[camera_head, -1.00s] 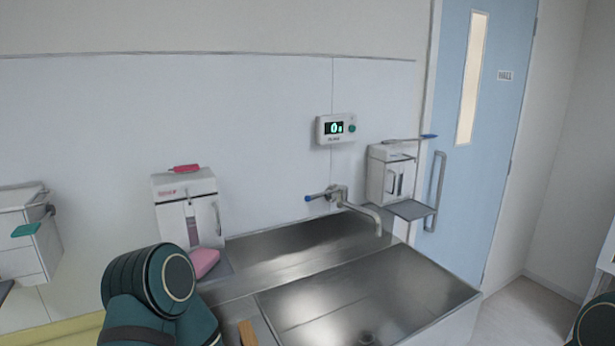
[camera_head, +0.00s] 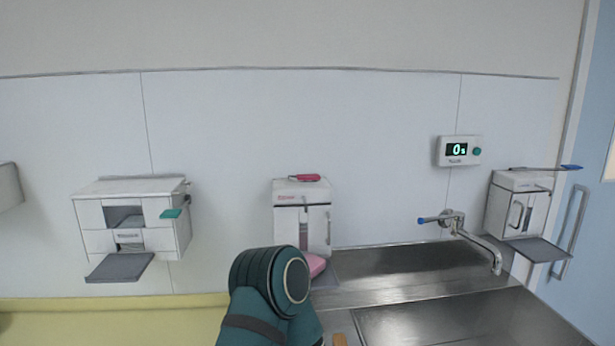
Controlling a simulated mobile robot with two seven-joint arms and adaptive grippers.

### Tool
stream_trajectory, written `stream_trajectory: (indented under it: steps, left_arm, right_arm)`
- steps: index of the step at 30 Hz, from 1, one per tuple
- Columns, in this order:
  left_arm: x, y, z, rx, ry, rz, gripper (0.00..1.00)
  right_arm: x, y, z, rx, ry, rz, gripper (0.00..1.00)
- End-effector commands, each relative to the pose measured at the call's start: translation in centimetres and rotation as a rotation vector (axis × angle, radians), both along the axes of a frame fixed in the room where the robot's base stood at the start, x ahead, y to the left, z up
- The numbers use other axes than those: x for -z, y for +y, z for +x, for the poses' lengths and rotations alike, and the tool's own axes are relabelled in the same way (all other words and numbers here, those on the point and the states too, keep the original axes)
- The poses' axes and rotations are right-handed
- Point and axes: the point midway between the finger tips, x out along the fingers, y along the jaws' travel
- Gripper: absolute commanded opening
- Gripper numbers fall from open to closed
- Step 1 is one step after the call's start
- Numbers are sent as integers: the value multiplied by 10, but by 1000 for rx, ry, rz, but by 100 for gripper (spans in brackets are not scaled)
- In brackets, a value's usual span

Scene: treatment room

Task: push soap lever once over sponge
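A white soap dispenser (camera_head: 318,222) with a red lever (camera_head: 305,178) on its top is mounted on the wall, left of the sink. A pink sponge (camera_head: 316,264) sits below the dispenser, partly hidden by a dark teal link of my arm. Neither of my grippers shows in the head view, so I cannot see their fingers.
A steel sink (camera_head: 450,325) with a blue-handled faucet (camera_head: 462,228) is to the right. Another dispenser with a blue-tipped lever (camera_head: 512,205) hangs at far right. A timer (camera_head: 459,151) reads 0 s. A white dispenser with a green lever (camera_head: 155,235) hangs at left above a yellow surface (camera_head: 120,320).

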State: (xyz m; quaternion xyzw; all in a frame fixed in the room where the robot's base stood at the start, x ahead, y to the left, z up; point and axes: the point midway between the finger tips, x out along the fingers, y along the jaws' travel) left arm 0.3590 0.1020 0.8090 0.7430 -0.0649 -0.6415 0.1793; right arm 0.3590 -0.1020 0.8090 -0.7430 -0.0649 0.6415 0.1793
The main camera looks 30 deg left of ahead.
Motion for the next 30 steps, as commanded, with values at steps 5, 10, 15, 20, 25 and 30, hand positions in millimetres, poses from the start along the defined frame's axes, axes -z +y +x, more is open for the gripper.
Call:
stream_trajectory:
  steps: [5, 10, 15, 20, 25, 30]
  left_arm:
    - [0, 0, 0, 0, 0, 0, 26]
    - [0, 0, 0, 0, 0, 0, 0]
    - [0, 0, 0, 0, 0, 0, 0]
    - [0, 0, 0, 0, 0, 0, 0]
    - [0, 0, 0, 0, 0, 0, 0]
    - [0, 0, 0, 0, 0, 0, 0]
  right_arm:
    - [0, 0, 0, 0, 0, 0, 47]
    - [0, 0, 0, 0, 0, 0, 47]
    - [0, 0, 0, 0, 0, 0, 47]
    - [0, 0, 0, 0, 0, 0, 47]
    - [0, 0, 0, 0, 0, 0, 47]
    - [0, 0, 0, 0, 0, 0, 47]
